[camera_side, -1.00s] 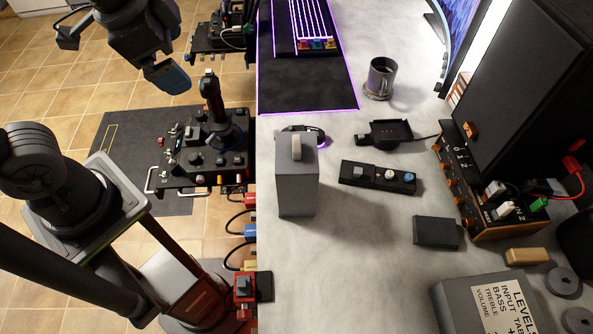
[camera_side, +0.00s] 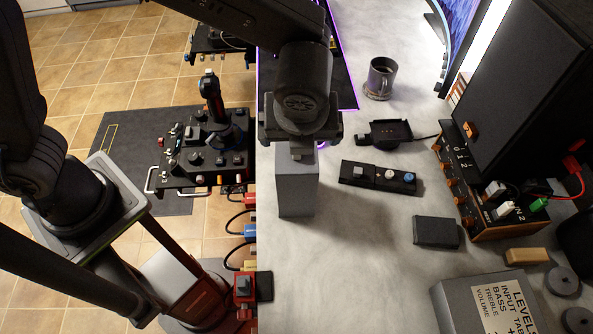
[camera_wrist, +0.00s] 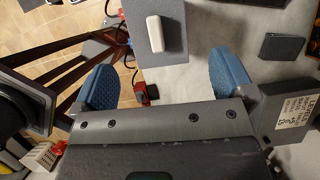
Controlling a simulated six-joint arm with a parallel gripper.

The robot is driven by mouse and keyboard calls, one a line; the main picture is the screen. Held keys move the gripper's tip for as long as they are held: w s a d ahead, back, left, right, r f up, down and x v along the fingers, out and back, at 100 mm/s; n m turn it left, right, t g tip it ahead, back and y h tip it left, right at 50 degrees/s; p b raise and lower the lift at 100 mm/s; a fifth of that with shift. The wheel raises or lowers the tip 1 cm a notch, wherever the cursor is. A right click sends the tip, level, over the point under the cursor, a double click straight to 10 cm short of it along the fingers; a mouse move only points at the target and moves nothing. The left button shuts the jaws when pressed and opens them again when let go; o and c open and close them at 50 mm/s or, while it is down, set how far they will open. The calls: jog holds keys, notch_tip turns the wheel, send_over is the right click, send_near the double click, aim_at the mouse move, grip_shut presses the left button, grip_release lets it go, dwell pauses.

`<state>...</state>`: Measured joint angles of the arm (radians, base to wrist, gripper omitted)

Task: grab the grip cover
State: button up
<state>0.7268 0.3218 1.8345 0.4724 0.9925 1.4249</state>
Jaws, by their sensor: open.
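The grip cover, which I take to be the grey box (camera_side: 297,190) with a small pale handle on top, stands upright on the grey desk near its left edge. In the wrist view, the grey box (camera_wrist: 172,52) and its pale handle (camera_wrist: 155,33) show at the top, just beyond the fingertips. My gripper (camera_wrist: 165,76) is open and empty, its two blue fingers spread to either side of the box's line. In the side view, my wrist hangs over the box and hides its top and handle; whether anything touches cannot be told.
A black strip with knobs (camera_side: 378,178) and a dark dock (camera_side: 392,134) lie right of the box. A dark block (camera_side: 436,232) is farther right. A metal mug (camera_side: 380,78) stands behind. A joystick panel (camera_side: 210,150) sits left of the desk edge.

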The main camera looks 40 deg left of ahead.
aim_at(296, 174)
jog(key=x, duration=0.3)
jog(key=shift+a+f, duration=0.1)
jog(key=shift+f, duration=0.15)
jog(key=shift+s+x, duration=0.15)
jog(key=shift+x, duration=1.2)
jog(key=shift+s+x, duration=0.15)
jog(key=shift+x, duration=1.25)
jog(key=shift+f, duration=0.1)
jog(key=c, duration=1)
